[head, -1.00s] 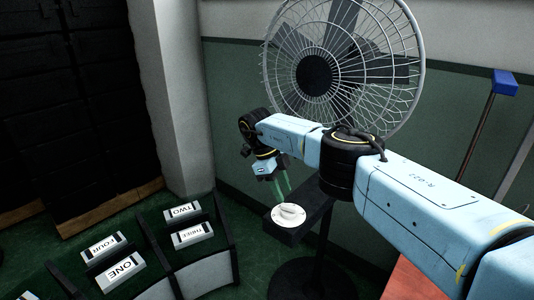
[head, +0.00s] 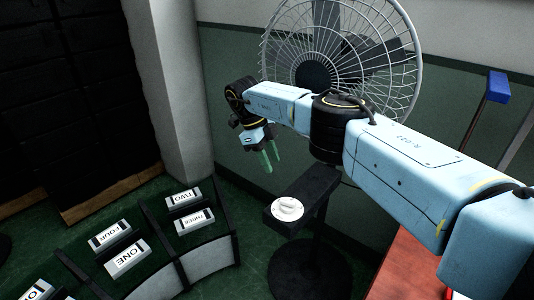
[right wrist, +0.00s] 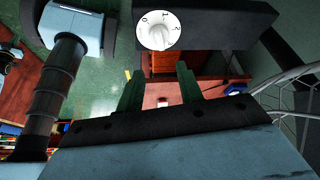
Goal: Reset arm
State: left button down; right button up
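My right gripper (head: 270,158) has two green fingers, which are spread apart with nothing between them. It hangs in the air above and to the left of a round white dial (head: 287,209), clear of it. The dial sits on top of a black stand (head: 313,184). In the right wrist view the open fingers (right wrist: 158,88) point towards the dial's side, and the white dial (right wrist: 157,31) shows the marks 0, 1 and 2. My left gripper is not in view.
A large caged fan (head: 345,60) stands behind my right arm. A red surface (head: 405,268) lies at the lower right. A blue-topped post (head: 497,86) stands at the right.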

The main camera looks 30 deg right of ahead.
jog(key=shift+f, duration=0.1)
dwell(0.4)
jog(key=s+a+f+m+t+y, duration=0.35)
jog(key=a+f+m+y, duration=0.35)
jog(key=a+f, duration=0.65)
jog(key=s+a+f+m+t+y, duration=0.3)
jog(key=a+f+m+t+y, duration=0.3)
jog(key=a+f, duration=0.7)
jog(key=s+d+f+m+t+h, duration=0.1)
jog(key=s+d+f+m+h, duration=0.4)
jog(key=s+f+m, duration=0.45)
jog(key=s+d+f+m+t+h, duration=0.1)
jog(key=s+d+f+m+h, duration=0.1)
jog(key=s+d+f+m, duration=0.65)
jog(key=s+d+f+m+g+h, duration=0.1)
jog(key=s+f+m+g, duration=0.1)
jog(key=s, duration=0.7)
jog(key=s+d+f+m+g+h, duration=0.1)
jog(key=s+f+m, duration=0.3)
jog(key=s, duration=0.6)
jog(key=s+d+f+m+g+h, duration=0.1)
jog(key=s+d+f+m+g, duration=0.1)
jog(key=s, duration=0.7)
jog(key=shift+s+d+f+m+g+h, duration=0.25)
jog(key=shift+f+m+g+h, duration=0.15)
jog(key=shift+f+m+g, duration=0.4)
